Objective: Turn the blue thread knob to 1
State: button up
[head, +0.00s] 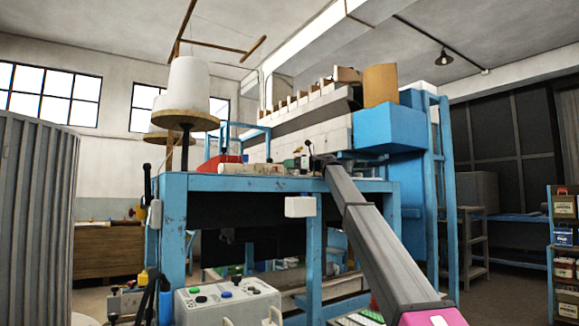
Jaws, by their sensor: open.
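The control box (228,308) is pale, with a sloped top face, and stands at the lower left in front of the blue table. On its face sit a blue knob (226,294), a green knob (201,290) and dark knobs. The blue knob's pointer and the numbers around it are too small to read. My grey arm reaches from the lower right up over the table. At its far end, my gripper (309,152) looks small and dark above the tabletop, open, well up and to the right of the blue knob and apart from it.
The blue table (245,184) carries a white thread cone (188,84) and small items. A white box (300,206) hangs at its front edge. A black stand (152,297) is left of the control box. A corrugated grey cylinder (40,190) fills the left; shelves (563,255) stand right.

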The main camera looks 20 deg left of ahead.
jog(key=c, duration=0.9)
jog(key=shift+s+m+t, duration=0.2)
jog(key=shift+m+t, duration=0.7)
jog(key=shift+t, duration=0.5)
jog(key=shift+w+m+t+h, duration=0.2)
jog(key=shift+m+t+h, duration=0.3)
jog(key=shift+m+t, duration=1.4)
jog(key=shift+n+t, duration=0.4)
jog(key=o, duration=0.9)
jog(key=v, duration=1)
jog(key=shift+s+d, duration=0.15)
jog(key=shift+d, duration=0.2)
